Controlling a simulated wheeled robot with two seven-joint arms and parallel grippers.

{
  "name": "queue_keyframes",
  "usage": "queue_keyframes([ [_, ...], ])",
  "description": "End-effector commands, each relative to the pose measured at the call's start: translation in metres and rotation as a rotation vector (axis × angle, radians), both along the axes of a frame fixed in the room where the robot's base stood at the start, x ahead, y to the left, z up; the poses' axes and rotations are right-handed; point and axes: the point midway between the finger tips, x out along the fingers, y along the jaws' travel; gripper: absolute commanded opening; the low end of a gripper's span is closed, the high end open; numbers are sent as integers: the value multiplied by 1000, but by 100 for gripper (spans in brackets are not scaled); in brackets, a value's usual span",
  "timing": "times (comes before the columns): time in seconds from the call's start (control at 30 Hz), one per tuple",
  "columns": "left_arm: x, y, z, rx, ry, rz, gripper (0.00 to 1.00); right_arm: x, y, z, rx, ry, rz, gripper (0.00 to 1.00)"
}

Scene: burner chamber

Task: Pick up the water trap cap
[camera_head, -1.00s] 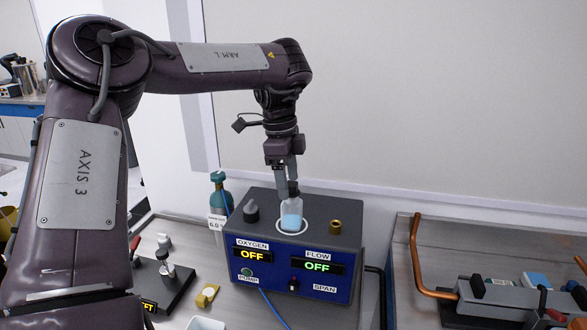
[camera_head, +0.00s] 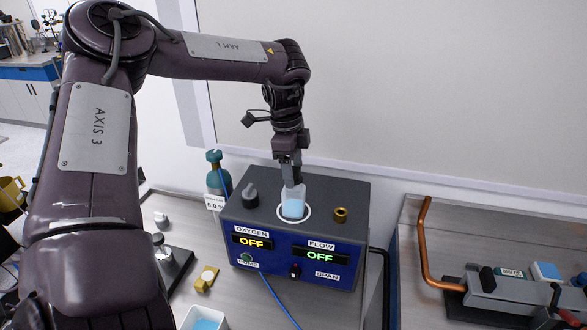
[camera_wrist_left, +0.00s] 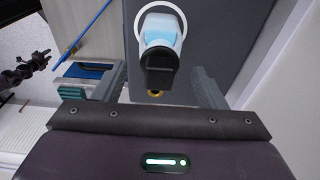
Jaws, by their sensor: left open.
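The water trap (camera_head: 293,204) is a clear bottle with pale blue contents, standing in a white ring on top of the analyser box. Its black cap (camera_wrist_left: 160,70) shows in the left wrist view on top of the bottle; in the head view the fingers largely hide it. My left gripper (camera_head: 292,180) points down right over the bottle. In the left wrist view its open fingers (camera_wrist_left: 160,84) stand to either side of the cap, with a gap visible on both sides. My right gripper is in neither view.
The blue-fronted analyser box (camera_head: 275,262) carries a dark knob (camera_head: 250,194) and a brass fitting (camera_head: 341,214), close to the bottle. A teal cylinder (camera_head: 214,172) stands behind left. A white tray (camera_head: 204,319) and yellow part (camera_head: 206,279) lie in front; copper piping (camera_head: 424,250) is at right.

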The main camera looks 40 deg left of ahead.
Motion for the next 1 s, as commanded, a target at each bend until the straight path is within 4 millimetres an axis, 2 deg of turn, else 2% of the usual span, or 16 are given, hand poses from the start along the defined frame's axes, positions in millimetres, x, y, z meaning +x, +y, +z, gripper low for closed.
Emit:
queue_keyframes([
  [0.1, 0, -1, -7, -1, 1, 1, 65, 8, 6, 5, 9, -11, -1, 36],
  [0.3, 0, -1, -9, 0, -1, 0, 65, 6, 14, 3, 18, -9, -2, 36],
  [0.7, 1, -1, -8, 0, -1, 0, 16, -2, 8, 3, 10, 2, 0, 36],
  [1.0, 2, -1, -2, 2, -4, 0, 16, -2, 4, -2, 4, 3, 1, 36],
])
